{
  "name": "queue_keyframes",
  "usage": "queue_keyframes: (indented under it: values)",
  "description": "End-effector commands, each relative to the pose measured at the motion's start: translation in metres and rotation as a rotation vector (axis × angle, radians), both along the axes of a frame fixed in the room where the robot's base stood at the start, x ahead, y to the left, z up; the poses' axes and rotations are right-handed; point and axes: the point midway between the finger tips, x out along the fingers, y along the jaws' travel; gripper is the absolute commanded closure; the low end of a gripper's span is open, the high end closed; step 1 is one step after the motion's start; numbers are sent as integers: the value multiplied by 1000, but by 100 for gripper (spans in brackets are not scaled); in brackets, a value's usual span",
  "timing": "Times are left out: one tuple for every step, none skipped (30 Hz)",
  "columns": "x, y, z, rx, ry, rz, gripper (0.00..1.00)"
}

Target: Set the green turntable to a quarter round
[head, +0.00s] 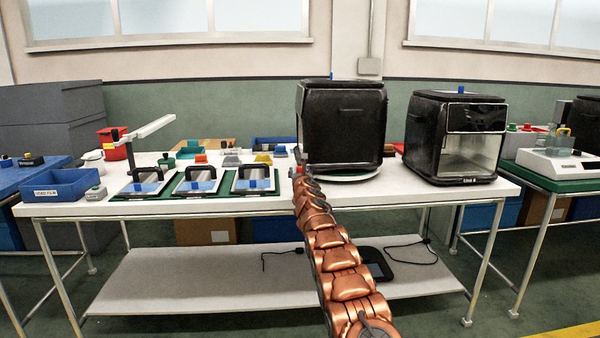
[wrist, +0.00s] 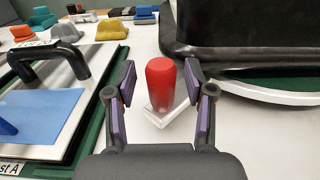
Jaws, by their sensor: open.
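The green turntable (head: 345,179) lies on the white table under a black fryer (head: 342,125), so mostly its front rim shows. In the wrist view its green and white edge (wrist: 275,93) is at the right, below the fryer's black base (wrist: 240,62). A red knob (wrist: 160,82) stands upright on a short white bar (wrist: 172,122) left of the turntable. I cannot see whether the bar joins the turntable. My gripper (wrist: 160,88) is open, with one finger on each side of the red knob. In the head view my gripper (head: 298,160) is small and partly hidden by my arm.
Framed plates with black handles (head: 195,181) lie on the left, one close beside my gripper. A second black fryer (head: 455,138) stands to the right. A blue bin (head: 60,190) is at the table's left end. Small coloured pieces (wrist: 65,30) lie behind.

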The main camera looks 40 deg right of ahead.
Motion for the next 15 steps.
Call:
queue_keyframes:
  values:
    - [0,0,0,1,1,0,47]
    - [0,0,0,0,0,0,47]
    - [0,-1,0,0,0,-1,47]
    - [0,-1,-1,1,1,-1,47]
    - [0,-1,-1,1,1,-1,47]
    - [0,-1,-1,1,1,-1,47]
    - [0,-1,-1,1,1,-1,47]
    - [0,-1,-1,1,1,-1,47]
    - [0,-1,-1,1,1,-1,48]
    - [0,-1,-1,1,1,-1,51]
    - [0,-1,-1,1,1,-1,54]
    - [0,-1,-1,1,1,-1,58]
    - [0,-1,-1,1,1,-2,61]
    - [0,-1,-1,1,1,-1,64]
    - [0,-1,-1,1,1,-2,68]
